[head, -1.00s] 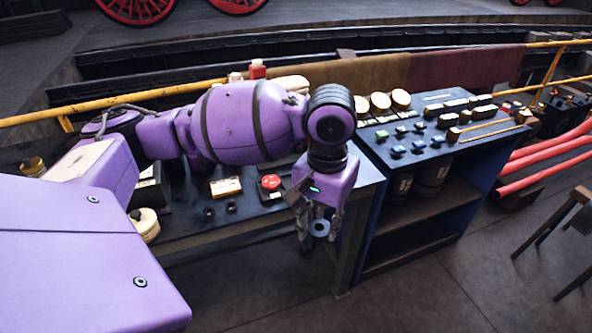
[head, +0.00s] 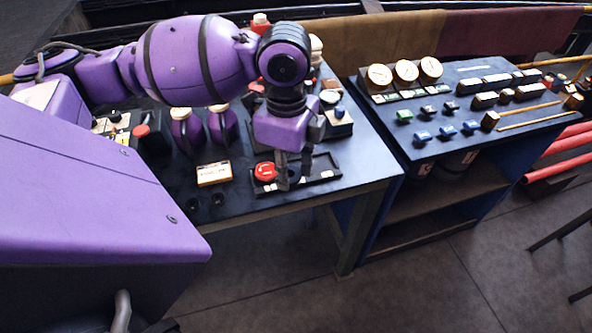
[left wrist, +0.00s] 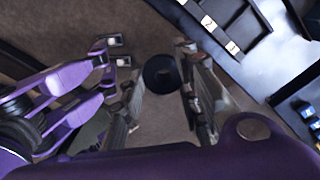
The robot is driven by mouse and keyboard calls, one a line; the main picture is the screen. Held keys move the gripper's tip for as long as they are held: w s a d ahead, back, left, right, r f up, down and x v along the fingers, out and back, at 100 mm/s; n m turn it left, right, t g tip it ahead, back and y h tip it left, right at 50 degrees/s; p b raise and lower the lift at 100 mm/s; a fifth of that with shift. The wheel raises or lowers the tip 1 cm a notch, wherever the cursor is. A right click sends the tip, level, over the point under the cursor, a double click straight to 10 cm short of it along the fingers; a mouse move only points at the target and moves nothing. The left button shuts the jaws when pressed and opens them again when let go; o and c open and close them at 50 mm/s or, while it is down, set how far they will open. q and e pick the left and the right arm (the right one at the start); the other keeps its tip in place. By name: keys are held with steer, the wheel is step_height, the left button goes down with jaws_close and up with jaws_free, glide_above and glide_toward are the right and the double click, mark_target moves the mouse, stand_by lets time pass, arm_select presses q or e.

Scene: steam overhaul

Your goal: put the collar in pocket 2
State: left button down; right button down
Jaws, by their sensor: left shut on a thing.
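My left gripper (head: 290,180) is shut on the collar (left wrist: 160,73), a dark ring with a round hole. In the left wrist view the ring sits between the two fingers, with bare floor behind it. In the head view the fingers overlap the dark pocket tray (head: 328,171), and the collar is hard to make out against it. In the left wrist view the tray (left wrist: 240,20) is at the upper right, apart from the collar. Its white number labels (left wrist: 208,22) lie along the near edge, one reading 2. My right gripper is not in view.
A cream-labelled block (head: 214,173) lies farther left. To the right is a blue console with gauges (head: 405,72) and switches. Open floor (head: 440,290) lies in front.

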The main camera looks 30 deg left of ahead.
arm_select(q)
steer(key=shift+m, duration=0.6)
steer(key=w+a+f, duration=0.2)
steer(key=w+f, duration=0.1)
steer(key=w, duration=0.1)
steer(key=w+a+f+b, duration=0.1)
steer(key=w+a+f, duration=0.1)
steer(key=w+f, duration=0.1)
steer(key=w+a+f, duration=0.2)
steer(key=w+f, duration=0.1)
steer(key=w, duration=0.1)
steer(key=shift+w+a, duration=0.35)
steer(key=shift+w, duration=0.05)
steer(key=shift+w+f, duration=0.15)
steer(key=shift+f, duration=0.05)
steer(key=f, duration=0.3)
steer(key=shift+w+a+f+b, duration=0.2)
steer(key=shift+w+f+b, duration=0.05)
steer(key=shift+f+b, duration=0.1)
steer(key=shift+f, duration=0.1)
steer(key=c, duration=1.3)
jaws_free()
